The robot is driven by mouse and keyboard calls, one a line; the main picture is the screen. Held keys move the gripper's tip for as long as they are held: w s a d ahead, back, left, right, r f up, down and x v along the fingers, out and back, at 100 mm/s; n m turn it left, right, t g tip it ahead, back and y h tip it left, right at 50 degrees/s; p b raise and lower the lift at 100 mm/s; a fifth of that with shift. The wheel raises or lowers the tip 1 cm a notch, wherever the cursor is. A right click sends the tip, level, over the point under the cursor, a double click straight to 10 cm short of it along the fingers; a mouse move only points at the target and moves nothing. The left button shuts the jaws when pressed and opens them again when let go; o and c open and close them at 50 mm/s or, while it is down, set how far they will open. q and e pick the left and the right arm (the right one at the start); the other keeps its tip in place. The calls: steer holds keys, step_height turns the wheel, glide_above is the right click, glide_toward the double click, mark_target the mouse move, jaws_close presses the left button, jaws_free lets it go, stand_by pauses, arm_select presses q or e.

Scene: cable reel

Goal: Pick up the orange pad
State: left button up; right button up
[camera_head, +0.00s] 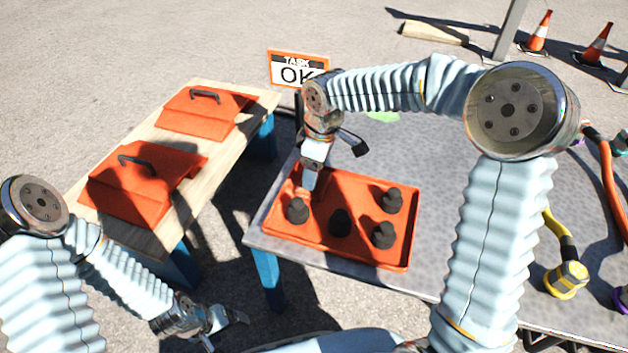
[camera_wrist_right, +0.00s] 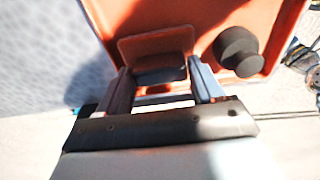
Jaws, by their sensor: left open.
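An orange pad (camera_head: 350,185), tray-like with a raised rim and several black knobs, lies on the grey table. My right gripper (camera_head: 311,180) reaches down at its left end, by a black knob (camera_head: 297,210). In the right wrist view, its fingers (camera_wrist_right: 163,82) stand apart around a dark block with a small orange plate behind it. I cannot tell whether they grip it. The pad's rim (camera_wrist_right: 278,12) and another black knob (camera_wrist_right: 238,50) show beyond. My left gripper (camera_head: 228,328) is open and empty, low at the front, away from the pad.
A wooden bench (camera_head: 235,88) at left bears two orange boxes (camera_head: 208,110) with black handles. A "TASK OK" sign (camera_head: 296,70) stands behind the grey table. A yellow cable plug (camera_head: 566,280) and an orange cable (camera_head: 608,190) lie on the right. A gap separates bench and table.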

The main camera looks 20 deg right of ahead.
steer(key=c, duration=0.6)
steer(key=shift+r, duration=0.45)
step_height(320, 180, up, 3)
steer(key=shift+f+p, duration=0.2)
steer(key=shift+p, duration=0.15)
steer(key=w+d+r+p, duration=0.1)
steer(key=d+r, duration=0.2)
steer(key=d, duration=0.1)
steer(key=w+d+r, duration=0.2)
steer(key=d+r, duration=0.1)
steer(key=d, duration=0.1)
steer(key=w+d+r+p, duration=0.1)
steer(key=w+d+r, duration=0.1)
steer(key=d, duration=0.3)
steer(key=shift+d+r+p, duration=0.1)
steer(key=shift+r+p, duration=0.25)
steer(key=shift+r, duration=0.45)
